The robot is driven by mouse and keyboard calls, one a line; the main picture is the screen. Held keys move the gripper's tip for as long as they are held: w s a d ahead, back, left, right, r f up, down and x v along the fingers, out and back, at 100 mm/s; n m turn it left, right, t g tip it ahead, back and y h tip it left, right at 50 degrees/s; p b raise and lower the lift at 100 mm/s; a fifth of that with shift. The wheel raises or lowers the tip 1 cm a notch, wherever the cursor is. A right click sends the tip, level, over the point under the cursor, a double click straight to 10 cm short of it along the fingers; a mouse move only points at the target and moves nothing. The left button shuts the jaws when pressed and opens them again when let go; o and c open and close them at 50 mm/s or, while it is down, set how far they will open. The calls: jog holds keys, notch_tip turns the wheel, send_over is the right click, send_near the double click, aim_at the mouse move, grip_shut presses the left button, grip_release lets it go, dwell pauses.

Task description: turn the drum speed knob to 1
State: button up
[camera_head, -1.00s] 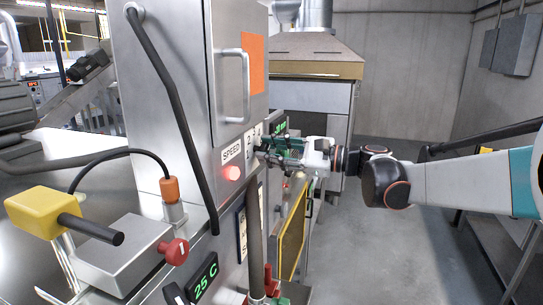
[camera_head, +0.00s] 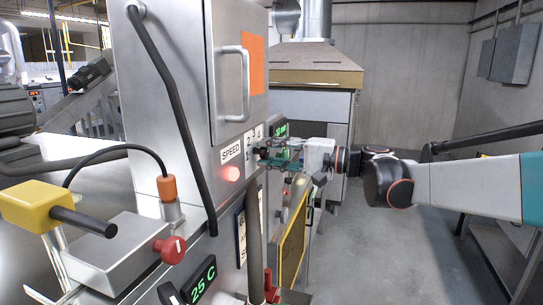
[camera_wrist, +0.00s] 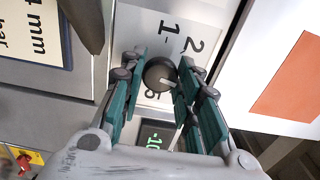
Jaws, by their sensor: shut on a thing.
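The drum speed knob (camera_wrist: 160,74) is a dark round knob on a white number plate (camera_wrist: 132,36) in the wrist view. The figures 1 and 2 show on the plate above it; other marks are partly covered. A pale mark on the knob points toward the right finger, away from the 1. My gripper (camera_wrist: 161,78) has its green fingers on both sides of the knob, shut on it.
A lit red button (camera_head: 231,174) sits below the label. A green display (camera_wrist: 155,139) lies just below the knob in the wrist view. Open floor (camera_head: 370,250) lies to the right.

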jog(key=shift+n, duration=1.1)
jog(key=o, duration=1.1)
jog(key=v, duration=1.2)
